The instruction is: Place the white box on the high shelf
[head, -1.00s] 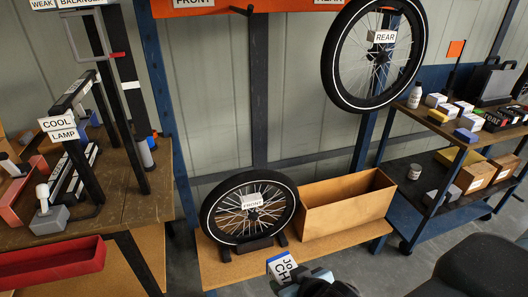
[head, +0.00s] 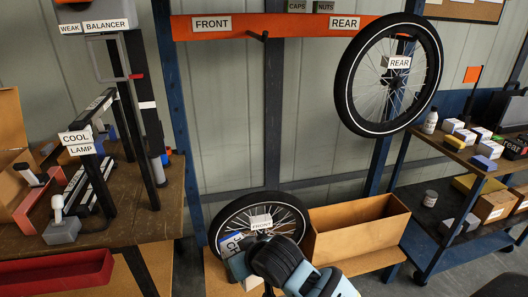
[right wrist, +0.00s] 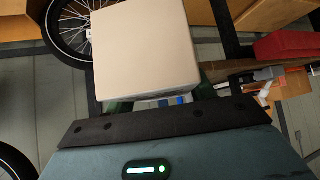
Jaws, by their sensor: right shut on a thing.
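The white box (head: 232,244), with a blue-and-white label, is held in my right gripper (head: 245,262) in front of the FRONT wheel. It also shows large and pale in the right wrist view (right wrist: 145,48), between the fingers. The gripper is shut on it; the fingertips are partly hidden behind my wrist and the box. My left gripper is not in view. A two-level cart stands at the right; its upper shelf (head: 468,158) holds several small boxes and a bottle. I cannot tell whether this is the high shelf.
The FRONT wheel (head: 285,212) and an open cardboard bin (head: 350,238) stand on a low bench. The REAR wheel (head: 350,108) hangs on the rack above. An orange rail (head: 290,27) crosses the rack. A workbench with a COOL LAMP stand and a red tray (head: 60,272) is at the left.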

